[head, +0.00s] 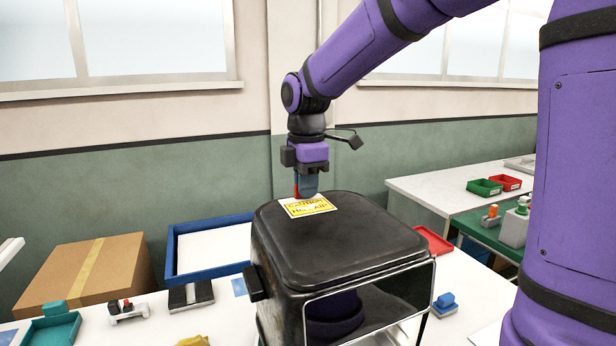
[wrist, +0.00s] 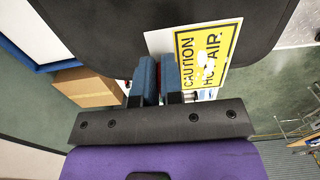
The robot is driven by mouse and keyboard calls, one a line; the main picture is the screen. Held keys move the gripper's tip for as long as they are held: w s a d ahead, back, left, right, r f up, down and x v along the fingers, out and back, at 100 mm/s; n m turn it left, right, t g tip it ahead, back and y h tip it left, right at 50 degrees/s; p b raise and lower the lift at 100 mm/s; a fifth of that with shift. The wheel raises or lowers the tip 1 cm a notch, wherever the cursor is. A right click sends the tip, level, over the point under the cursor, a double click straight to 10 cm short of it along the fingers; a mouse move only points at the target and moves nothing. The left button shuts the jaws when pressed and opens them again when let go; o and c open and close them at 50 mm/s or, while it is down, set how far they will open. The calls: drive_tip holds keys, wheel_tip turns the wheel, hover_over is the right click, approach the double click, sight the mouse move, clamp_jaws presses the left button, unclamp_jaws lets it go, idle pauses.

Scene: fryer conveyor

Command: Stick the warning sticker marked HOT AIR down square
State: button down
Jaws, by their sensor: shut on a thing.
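The warning sticker (head: 307,207) is yellow with a white edge and lies at the near-top far side of the black machine's lid (head: 345,245). The wrist view shows the sticker (wrist: 207,55) reading CAUTION and HOT AIR, partly washed out by glare, with a white strip along its left side. My gripper (head: 305,193) points down at the sticker's far edge. In the wrist view its blue, red-edged fingers (wrist: 159,82) are shut at the white strip. Whether the sticker touches the lid I cannot tell. The fingers hide part of the edge.
A blue-rimmed tray (head: 212,274) and a cardboard box (head: 90,272) are at the left. A red tray (head: 433,241) lies behind the machine at the right. Small fixtures stand on the white table. A side bench (head: 440,188) holds green and red bins.

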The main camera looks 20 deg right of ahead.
sight(306, 223)
drive_tip(key=shift+f, duration=2.1)
drive_tip(key=shift+f, duration=0.65)
idle(0.6)
drive_tip(key=c, duration=0.6)
unclamp_jaws()
drive_tip(key=shift+r, duration=0.1)
drive_tip(key=shift+r, duration=3.4)
